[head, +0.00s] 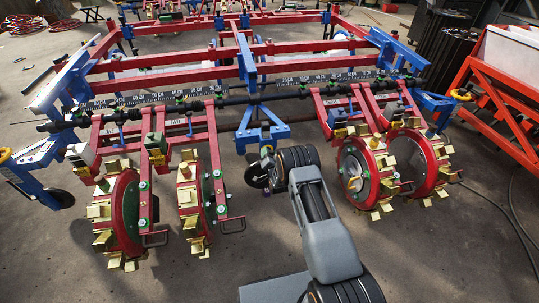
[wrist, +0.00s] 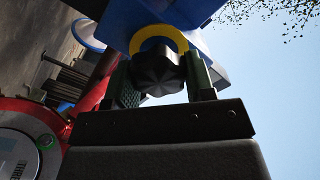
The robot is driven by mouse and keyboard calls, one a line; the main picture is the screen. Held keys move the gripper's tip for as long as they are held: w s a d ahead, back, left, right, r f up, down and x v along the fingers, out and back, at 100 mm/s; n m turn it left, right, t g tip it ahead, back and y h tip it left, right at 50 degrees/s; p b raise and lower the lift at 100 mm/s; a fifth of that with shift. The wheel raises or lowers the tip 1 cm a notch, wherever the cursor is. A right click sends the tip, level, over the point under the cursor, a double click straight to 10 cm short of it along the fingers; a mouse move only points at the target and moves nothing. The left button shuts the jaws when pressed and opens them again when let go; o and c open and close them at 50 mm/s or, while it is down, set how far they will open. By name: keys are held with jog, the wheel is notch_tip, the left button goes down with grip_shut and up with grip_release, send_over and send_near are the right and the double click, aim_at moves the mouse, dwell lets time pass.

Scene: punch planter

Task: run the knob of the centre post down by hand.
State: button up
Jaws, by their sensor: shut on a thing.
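In the wrist view a black fluted knob (wrist: 158,74) sits between the two green-padded fingers of my gripper (wrist: 163,80), which is shut on it. A yellow ring (wrist: 160,33) and blue metal show just behind the knob. In the head view my arm reaches up to the blue centre post (head: 262,132) on the middle of the frame. My gripper (head: 266,158) is at the lower end of that post there, small and partly covered by my wrist. The knob itself is hard to make out in the head view.
Red-and-green punch wheels with yellow cups stand left (head: 124,215) and right (head: 353,172) of my arm. A red frame with a scale bar (head: 310,79) spans behind. A red stand (head: 500,105) is at the right. Bare concrete floor (head: 240,262) lies in front.

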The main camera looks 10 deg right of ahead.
jog(key=m+b, duration=0.2)
jog(key=m, duration=0.1)
jog(key=shift+d+f+b, duration=0.1)
jog(key=shift+f+b, duration=0.1)
jog(key=shift+b, duration=0.1)
jog(key=m+b, duration=0.2)
jog(key=m, duration=0.2)
jog(key=m+b, duration=0.3)
jog(key=m, duration=0.2)
jog(key=shift+m, duration=0.4)
jog(key=o, duration=0.9)
